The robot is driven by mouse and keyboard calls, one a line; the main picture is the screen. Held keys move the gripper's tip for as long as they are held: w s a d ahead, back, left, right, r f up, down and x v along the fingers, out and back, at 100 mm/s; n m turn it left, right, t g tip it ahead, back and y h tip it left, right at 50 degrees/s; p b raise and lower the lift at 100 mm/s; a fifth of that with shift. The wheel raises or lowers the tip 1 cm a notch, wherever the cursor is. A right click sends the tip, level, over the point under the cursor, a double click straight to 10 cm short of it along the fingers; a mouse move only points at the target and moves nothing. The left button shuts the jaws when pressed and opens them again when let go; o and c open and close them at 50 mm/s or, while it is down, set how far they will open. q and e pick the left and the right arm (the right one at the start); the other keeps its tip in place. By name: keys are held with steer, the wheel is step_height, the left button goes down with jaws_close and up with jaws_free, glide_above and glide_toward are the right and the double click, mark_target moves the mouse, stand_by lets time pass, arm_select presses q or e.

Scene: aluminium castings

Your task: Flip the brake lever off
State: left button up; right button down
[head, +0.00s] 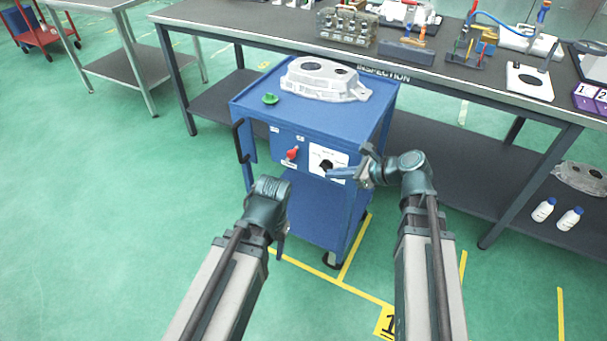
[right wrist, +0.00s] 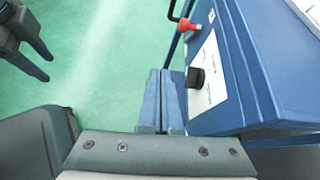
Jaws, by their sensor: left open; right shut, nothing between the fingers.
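A blue cart (head: 264,111) has a red lever (head: 292,153) on its front face, between small labels too small to read. The red lever also shows at the top of the right wrist view (right wrist: 188,25). Right of it is a white plate (head: 341,158) with a black knob (head: 326,165), also seen in the right wrist view (right wrist: 195,77). My right gripper (head: 329,172) is shut and empty, just in front of the plate by the knob; contact cannot be told. My left gripper (head: 281,247) is open and empty, low before the cart; its fingers show in the right wrist view (right wrist: 40,65).
A grey casting (head: 325,80) and a green knob-like part (head: 270,99) lie on the cart top. A black handle (head: 241,140) juts from the cart's left side. A long workbench (head: 440,75) with fixtures stands behind.

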arm_select(q)
steer(key=shift+f+b, duration=0.45)
steer(key=shift+f, duration=0.5)
arm_select(e)
steer(key=w+d+m+t, duration=0.1)
steer(key=d+m, duration=0.1)
steer(key=shift+w+m, duration=0.15)
steer(key=shift+m, duration=0.25)
arm_select(q)
steer(key=shift+f+b, duration=1.55)
arm_select(e)
glide_toward(289, 157)
steer(key=shift+w+a+f, duration=0.7)
steer(key=shift+w+f, duration=0.05)
steer(key=shift+f, duration=0.2)
steer(key=shift+w+a+f, duration=0.7)
steer(key=shift+f, duration=0.3)
arm_select(q)
steer(key=shift+r, duration=0.15)
